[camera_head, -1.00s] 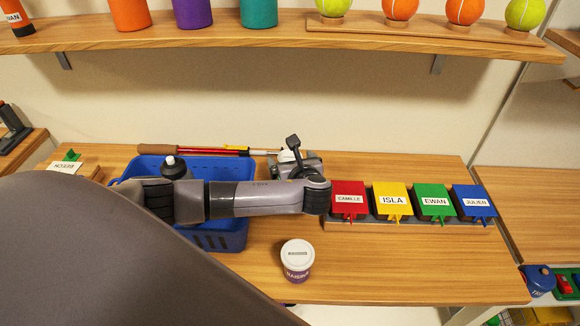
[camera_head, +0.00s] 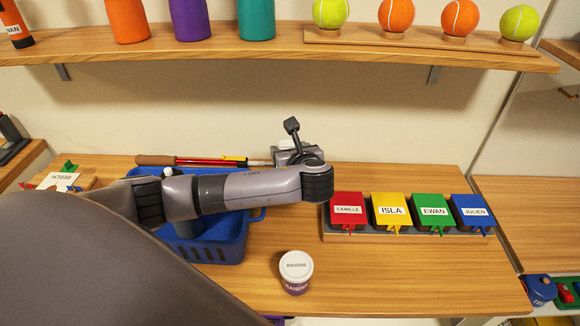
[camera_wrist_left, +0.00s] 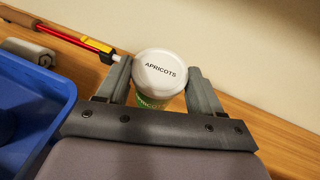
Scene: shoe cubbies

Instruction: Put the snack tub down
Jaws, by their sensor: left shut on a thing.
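The snack tub, with a white lid reading APRICOTS and a green side, shows in the left wrist view (camera_wrist_left: 160,73). My left gripper (camera_wrist_left: 160,85) is shut on it, one finger on each side. In the head view my left gripper (camera_head: 296,155) is at the back of the wooden table, with only a bit of white lid (camera_head: 287,147) showing behind it. The tub's base is hidden, so I cannot tell whether it touches the table. A second tub, white and purple and reading RAISINS (camera_head: 296,272), stands upright at the table's front. My right gripper is not in view.
A blue basket (camera_head: 235,245) stands under my left arm. A red-and-yellow pole (camera_head: 205,161) lies along the back. Red, yellow, green and blue named boxes (camera_head: 433,210) stand in a rack at right. A shelf (camera_head: 240,48) hangs above. The table's front right (camera_head: 420,275) is clear.

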